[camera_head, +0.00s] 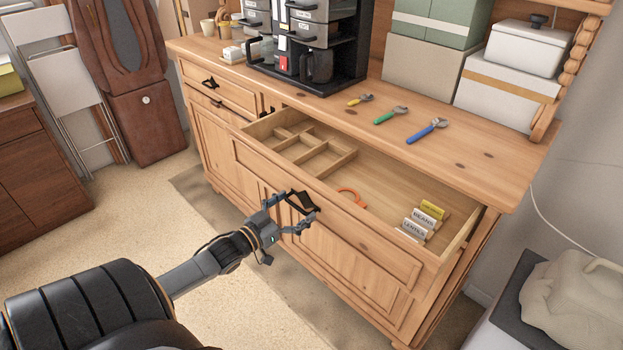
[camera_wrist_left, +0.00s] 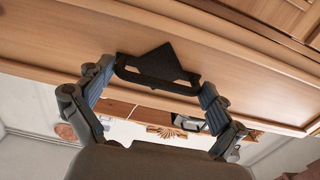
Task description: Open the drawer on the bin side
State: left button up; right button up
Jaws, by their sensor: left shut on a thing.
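The wide right-hand drawer (camera_head: 330,203) of the wooden dresser stands pulled out, its inside showing from above. Its black handle (camera_head: 301,202) is at the middle of the drawer front. My left gripper (camera_head: 291,212) is at this handle and shut on it; in the left wrist view the black handle (camera_wrist_left: 157,68) lies between the two fingers of the gripper (camera_wrist_left: 155,90). A wooden divider (camera_head: 318,152) sits in the drawer's left part. An orange curved thing (camera_head: 353,196) and several label cards (camera_head: 420,220) lie farther right. My right gripper is not in view.
A smaller drawer (camera_head: 222,88) at the left is shut. On the dresser top (camera_head: 480,155) are a coffee machine (camera_head: 310,45), three wrenches (camera_head: 391,115) and storage boxes (camera_head: 510,85). A beige bag (camera_head: 575,305) is at lower right. The floor (camera_head: 140,225) at left is clear.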

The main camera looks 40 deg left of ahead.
pick_arm(q)
jog(key=s+p, duration=0.3)
jog(key=s, duration=0.6)
jog(key=shift+a, duration=0.35)
jog(key=o, duration=1.3)
jog(key=shift+o, duration=0.2)
